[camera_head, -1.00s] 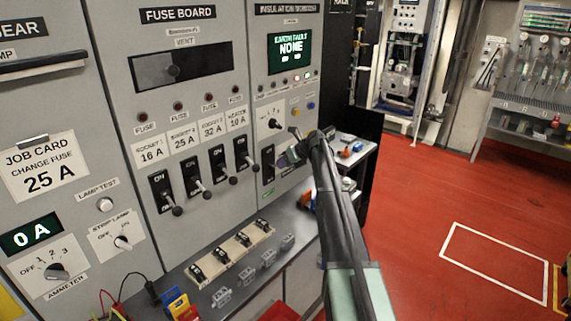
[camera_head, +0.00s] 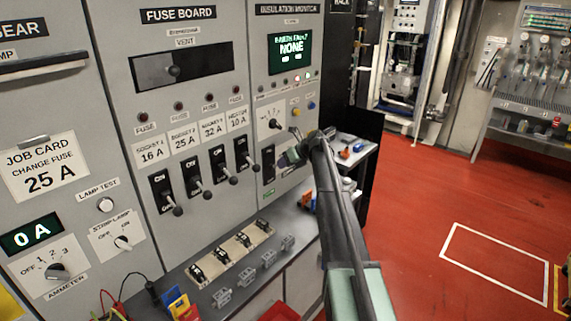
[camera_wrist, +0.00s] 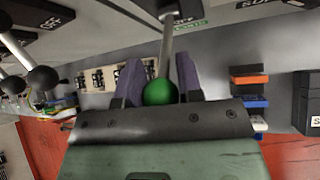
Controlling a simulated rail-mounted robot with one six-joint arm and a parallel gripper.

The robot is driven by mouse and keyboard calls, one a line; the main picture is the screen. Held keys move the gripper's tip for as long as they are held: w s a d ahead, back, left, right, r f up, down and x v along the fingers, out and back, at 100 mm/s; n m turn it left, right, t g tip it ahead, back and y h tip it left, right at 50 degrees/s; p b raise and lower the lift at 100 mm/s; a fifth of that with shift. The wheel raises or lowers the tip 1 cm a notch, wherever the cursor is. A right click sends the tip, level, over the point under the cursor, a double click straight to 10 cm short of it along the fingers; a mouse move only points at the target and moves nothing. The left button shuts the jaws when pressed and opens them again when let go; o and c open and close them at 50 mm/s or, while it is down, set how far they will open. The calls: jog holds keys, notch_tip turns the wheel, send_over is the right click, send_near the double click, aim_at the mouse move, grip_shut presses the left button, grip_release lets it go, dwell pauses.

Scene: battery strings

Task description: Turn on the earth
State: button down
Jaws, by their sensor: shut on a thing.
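The earth switch (camera_head: 269,163) is a black plate with a green label below it, low on the insulation monitor panel. My gripper (camera_head: 290,157) is at this switch, just right of the plate in the head view. In the wrist view, my gripper's purple fingers (camera_wrist: 156,84) are shut on the green ball knob (camera_wrist: 160,92) at the end of a metal lever (camera_wrist: 167,48). The knob is hidden by my gripper in the head view. The monitor screen (camera_head: 290,52) reads EARTH FAULT NONE.
Several black-knobbed fuse switches (camera_head: 222,165) stand left of the earth switch. A rotary selector (camera_head: 273,123) is just above it. A bench (camera_head: 190,273) with fuse holders runs below. A small side table (camera_head: 357,150) stands to the right. The red floor (camera_head: 420,200) is clear.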

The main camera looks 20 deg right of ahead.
jog(key=c, duration=0.8)
grip_release()
jog(key=shift+s+r, duration=0.1)
jog(key=p+v, duration=0.7)
jog(key=v, duration=0.3)
jog(key=shift+s+d+r, duration=0.15)
jog(key=shift+s+r, duration=0.05)
